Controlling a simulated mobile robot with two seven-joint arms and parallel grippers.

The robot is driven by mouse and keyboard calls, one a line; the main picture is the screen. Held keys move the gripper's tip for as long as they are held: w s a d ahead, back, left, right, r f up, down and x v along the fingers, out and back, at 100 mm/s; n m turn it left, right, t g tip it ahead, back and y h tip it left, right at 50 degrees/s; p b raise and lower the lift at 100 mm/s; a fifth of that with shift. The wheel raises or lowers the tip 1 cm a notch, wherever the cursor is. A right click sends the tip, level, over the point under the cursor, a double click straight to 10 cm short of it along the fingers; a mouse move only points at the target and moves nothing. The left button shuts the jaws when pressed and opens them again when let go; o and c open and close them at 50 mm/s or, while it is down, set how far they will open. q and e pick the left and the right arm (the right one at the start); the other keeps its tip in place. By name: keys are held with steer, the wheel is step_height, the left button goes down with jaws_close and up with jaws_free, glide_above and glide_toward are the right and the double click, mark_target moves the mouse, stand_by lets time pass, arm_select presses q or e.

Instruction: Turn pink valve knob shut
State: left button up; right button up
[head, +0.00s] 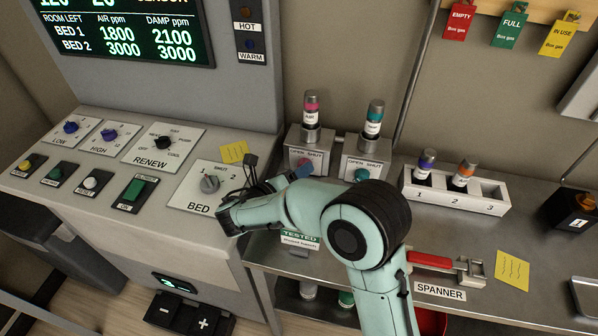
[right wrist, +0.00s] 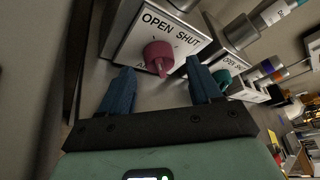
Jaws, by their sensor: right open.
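The pink valve knob (head: 304,164) is on the front of a pale box marked OPEN and SHUT, under a pink-banded bottle (head: 311,108). In the right wrist view the pink knob (right wrist: 158,53) shows whole, with its narrow pointer end toward the bottom of the picture, at neither printed word. My right gripper (right wrist: 160,68) is open, one blue finger on each side of the knob in that picture. I cannot tell whether the fingertips reach it; no contact shows. In the head view my right arm partly hides the right gripper (head: 291,178). My left gripper is not in view.
A similar box with a teal knob (head: 361,174) stands close on the right. A BED dial panel (head: 205,187) is to the left. A white rack (head: 455,192) with two bottles and a red-handled spanner (head: 432,260) lie further right on the metal bench (head: 530,230).

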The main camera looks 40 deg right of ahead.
steer(key=shift+x, duration=0.9)
steer(key=c, duration=1)
